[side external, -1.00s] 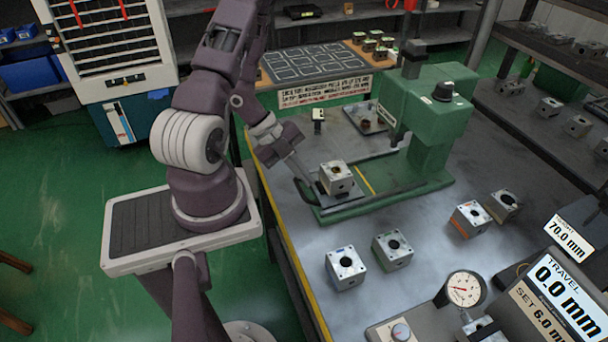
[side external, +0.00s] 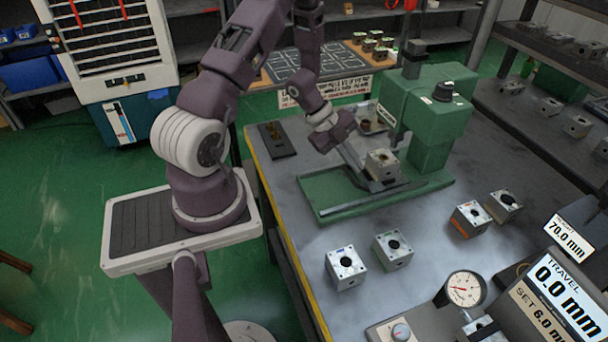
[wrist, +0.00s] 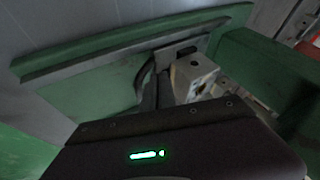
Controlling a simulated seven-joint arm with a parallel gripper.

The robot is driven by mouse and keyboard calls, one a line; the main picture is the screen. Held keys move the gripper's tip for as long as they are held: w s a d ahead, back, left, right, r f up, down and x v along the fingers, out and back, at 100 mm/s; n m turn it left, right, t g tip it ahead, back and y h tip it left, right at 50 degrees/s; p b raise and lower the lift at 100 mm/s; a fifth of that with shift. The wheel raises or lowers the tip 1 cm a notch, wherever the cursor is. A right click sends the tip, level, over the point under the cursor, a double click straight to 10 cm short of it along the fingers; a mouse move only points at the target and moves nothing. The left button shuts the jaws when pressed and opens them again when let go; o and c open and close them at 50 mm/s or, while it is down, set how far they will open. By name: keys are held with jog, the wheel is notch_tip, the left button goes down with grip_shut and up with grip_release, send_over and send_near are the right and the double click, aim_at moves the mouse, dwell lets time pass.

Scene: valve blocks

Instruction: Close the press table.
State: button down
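The green press (side external: 432,110) stands on the bench, with its long green base (side external: 325,188) reaching to the left. A grey valve block (side external: 383,163) with a dark bore sits on the dark sliding press table (side external: 374,185), close to the press column. My gripper (side external: 364,180) reaches down to the left end of the press table, beside the block. In the wrist view the fingers (wrist: 157,92) are close together next to the block (wrist: 194,75) and a dark curved piece. I cannot tell whether they grip anything.
Two valve blocks (side external: 345,267) (side external: 393,249) stand on the front bench, and two more (side external: 469,219) (side external: 503,205) stand to the right. A dial gauge (side external: 463,289) and travel display (side external: 565,298) are at the front right. A dark plate (side external: 276,139) lies at the bench's left.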

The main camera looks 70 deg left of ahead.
jog(key=shift+w, duration=1.3)
jog(key=shift+r, duration=0.1)
